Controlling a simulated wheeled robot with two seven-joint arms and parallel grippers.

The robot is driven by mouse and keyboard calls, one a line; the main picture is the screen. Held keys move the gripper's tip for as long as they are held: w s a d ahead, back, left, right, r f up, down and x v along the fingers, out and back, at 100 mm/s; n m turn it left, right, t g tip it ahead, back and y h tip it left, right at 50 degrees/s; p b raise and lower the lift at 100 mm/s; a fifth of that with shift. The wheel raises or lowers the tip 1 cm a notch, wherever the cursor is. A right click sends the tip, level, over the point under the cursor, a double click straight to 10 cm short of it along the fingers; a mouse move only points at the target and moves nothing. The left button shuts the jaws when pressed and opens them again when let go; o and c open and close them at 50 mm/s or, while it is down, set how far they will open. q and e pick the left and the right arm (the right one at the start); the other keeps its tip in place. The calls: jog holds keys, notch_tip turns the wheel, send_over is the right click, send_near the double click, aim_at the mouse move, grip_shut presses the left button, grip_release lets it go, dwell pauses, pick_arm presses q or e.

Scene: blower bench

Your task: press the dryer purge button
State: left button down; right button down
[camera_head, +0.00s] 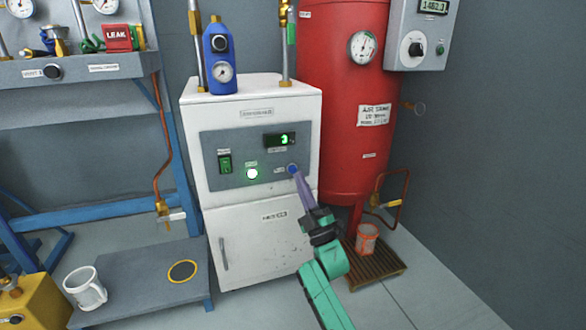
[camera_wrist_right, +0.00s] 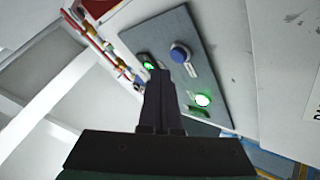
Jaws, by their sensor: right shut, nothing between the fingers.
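The dryer is a white cabinet with a grey control panel (camera_head: 215,150). A round blue button (camera_head: 292,169) sits at the panel's lower right; its small label is too blurred to read. It also shows in the right wrist view, where the blue button (camera_wrist_right: 180,53) is up and to the right of my fingertips. My right gripper (camera_head: 298,177) is shut and empty, its fingers pointing up at the blue button from just below it. In the wrist view, my right gripper (camera_wrist_right: 160,75) overlaps the panel; I cannot tell whether it touches. My left gripper is out of view.
A lit white-green button (camera_head: 252,174), a green switch (camera_head: 225,164) and a green display (camera_head: 281,140) share the panel. A red tank (camera_head: 340,90) stands close on the right. A mug (camera_head: 86,289) and an orange can (camera_head: 367,238) stand low down.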

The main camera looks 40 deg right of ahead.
jog(key=shift+h, duration=0.3)
jog(key=s+p, duration=0.1)
jog(key=s, duration=0.1)
jog(key=s+a+p, duration=0.1)
jog(key=shift+s+a, duration=0.15)
jog(key=shift+s, duration=0.25)
jog(key=shift+r, duration=0.1)
